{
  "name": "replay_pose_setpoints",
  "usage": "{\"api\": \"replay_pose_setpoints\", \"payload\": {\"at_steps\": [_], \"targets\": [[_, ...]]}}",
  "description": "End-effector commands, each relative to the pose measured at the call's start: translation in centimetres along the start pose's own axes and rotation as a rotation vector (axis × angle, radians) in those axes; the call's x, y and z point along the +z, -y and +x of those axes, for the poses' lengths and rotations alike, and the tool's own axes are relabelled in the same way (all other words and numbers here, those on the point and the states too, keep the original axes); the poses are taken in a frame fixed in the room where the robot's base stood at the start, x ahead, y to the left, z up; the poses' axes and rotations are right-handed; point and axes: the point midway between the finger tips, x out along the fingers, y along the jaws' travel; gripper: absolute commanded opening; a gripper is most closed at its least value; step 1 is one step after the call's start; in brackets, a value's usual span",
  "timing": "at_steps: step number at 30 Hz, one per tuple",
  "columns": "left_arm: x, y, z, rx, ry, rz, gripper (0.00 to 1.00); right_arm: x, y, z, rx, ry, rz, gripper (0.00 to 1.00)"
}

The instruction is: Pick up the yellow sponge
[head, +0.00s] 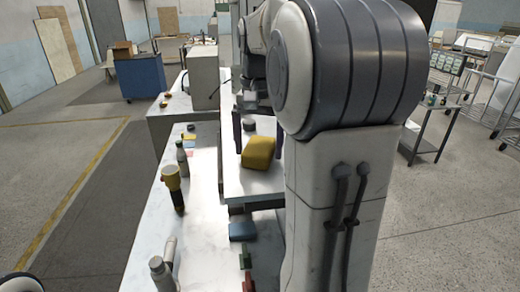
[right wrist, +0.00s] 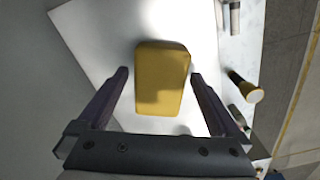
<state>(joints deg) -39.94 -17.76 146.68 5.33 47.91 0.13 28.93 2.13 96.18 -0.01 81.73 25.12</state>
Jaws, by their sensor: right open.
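The yellow sponge (head: 258,153) lies on a white board or panel (head: 240,184). In the right wrist view the sponge (right wrist: 163,78) appears as a rounded yellow block, with a shadow across its lower part. My right gripper (head: 259,132) is open and empty, close to the sponge. In the right wrist view the fingers of my right gripper (right wrist: 160,76) stand to either side of the sponge, with a gap on both sides. I cannot tell how far the fingertips are above the surface. My left gripper is not in view.
A blue block (head: 243,231) lies near the board's front. A blue cabinet (head: 140,77) stands farther back. My right arm hides much of the middle.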

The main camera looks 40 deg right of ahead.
Motion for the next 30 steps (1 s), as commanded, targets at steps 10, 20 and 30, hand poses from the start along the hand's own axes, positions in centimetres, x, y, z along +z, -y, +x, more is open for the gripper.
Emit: {"api": "replay_pose_setpoints", "payload": {"at_steps": [10, 20, 30], "targets": [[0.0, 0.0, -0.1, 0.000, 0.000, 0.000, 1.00, 0.0, 0.0, 0.8, 0.000, 0.000, -0.001, 0.96], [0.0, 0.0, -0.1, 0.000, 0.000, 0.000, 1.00, 0.0, 0.0, 0.8, 0.000, -0.001, -0.001, 0.14], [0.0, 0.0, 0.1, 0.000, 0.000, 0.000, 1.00, -0.1, 0.0, -1.1, -0.002, -0.004, -0.001, 0.14]]}}
